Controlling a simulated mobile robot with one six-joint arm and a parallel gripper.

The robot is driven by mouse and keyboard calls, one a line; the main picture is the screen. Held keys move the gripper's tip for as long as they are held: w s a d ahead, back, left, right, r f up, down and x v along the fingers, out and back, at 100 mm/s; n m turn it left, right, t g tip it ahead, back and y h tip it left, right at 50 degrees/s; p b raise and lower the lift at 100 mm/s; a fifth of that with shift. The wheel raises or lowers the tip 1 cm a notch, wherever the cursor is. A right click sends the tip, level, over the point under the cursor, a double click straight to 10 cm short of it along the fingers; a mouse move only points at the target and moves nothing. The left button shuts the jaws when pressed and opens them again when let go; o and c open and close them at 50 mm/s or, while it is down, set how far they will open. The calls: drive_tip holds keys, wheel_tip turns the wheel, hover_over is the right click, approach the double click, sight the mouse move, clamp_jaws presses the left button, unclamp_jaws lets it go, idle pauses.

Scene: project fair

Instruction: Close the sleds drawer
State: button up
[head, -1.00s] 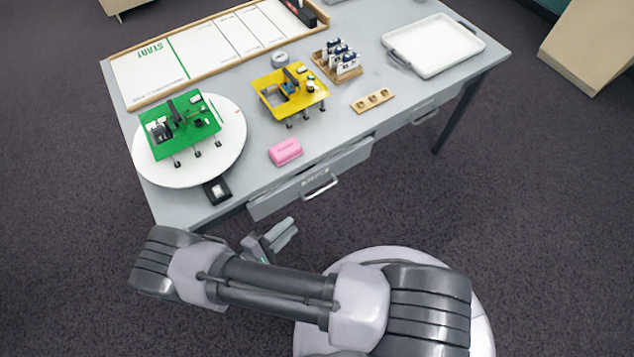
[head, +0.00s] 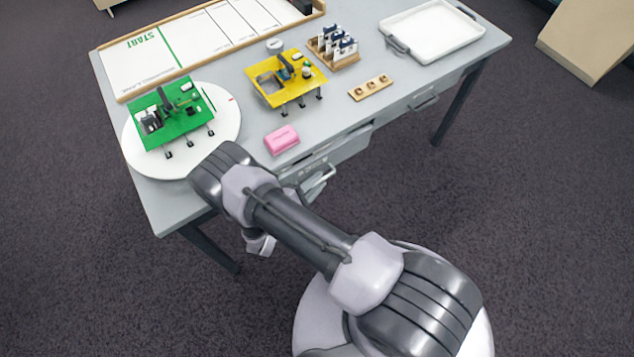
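A grey drawer (head: 347,151) under the table's front edge, left of centre, stands pulled out a little. Its label is too small to read, so I cannot tell if it is the sleds drawer. My arm covers its left part. Its metal handle (head: 327,178) shows just right of my wrist. My gripper (head: 308,188) is at the drawer front by the handle, mostly hidden behind my own arm. I cannot tell whether its fingers are open or shut, or whether they touch the handle. A second drawer (head: 408,107) with a handle, further right, looks shut.
On the grey table (head: 225,118) are a white turntable (head: 228,128) with a green sled-like model, a yellow model (head: 290,92), a pink block (head: 282,139), a wooden rack (head: 334,57) and a white tray (head: 440,42). A table leg (head: 212,250) stands left of my arm. Floor in front is clear.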

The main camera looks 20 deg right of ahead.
drive_tip(key=shift+c, duration=0.4)
clamp_jaws()
idle(1.1)
